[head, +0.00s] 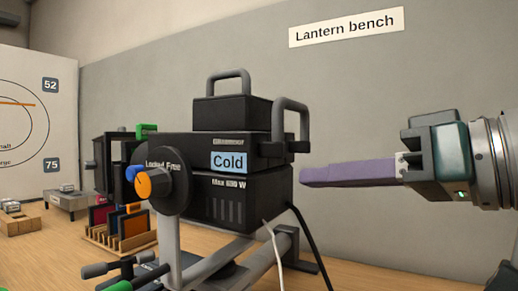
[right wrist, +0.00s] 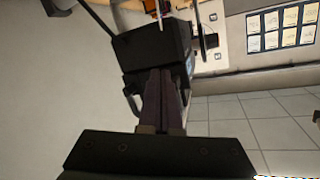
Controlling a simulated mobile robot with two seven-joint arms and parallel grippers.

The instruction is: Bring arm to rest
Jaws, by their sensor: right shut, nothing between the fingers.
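My right gripper (head: 305,176) comes in from the right in the head view, with long purple fingers pressed together. It is shut and empty, and its tips point left, just right of the black lantern's rear end. In the right wrist view its closed fingers (right wrist: 165,75) overlap the lantern (right wrist: 150,40), so I cannot tell the exact gap. My left gripper is not in view.
The lantern stands on a grey stand (head: 170,240) on a wooden bench (head: 350,274). Cables hang from its rear. A wooden rack (head: 118,238) with coloured filters stands to the left. A grey wall (head: 400,80) with a "Lantern bench" sign (head: 345,27) is behind.

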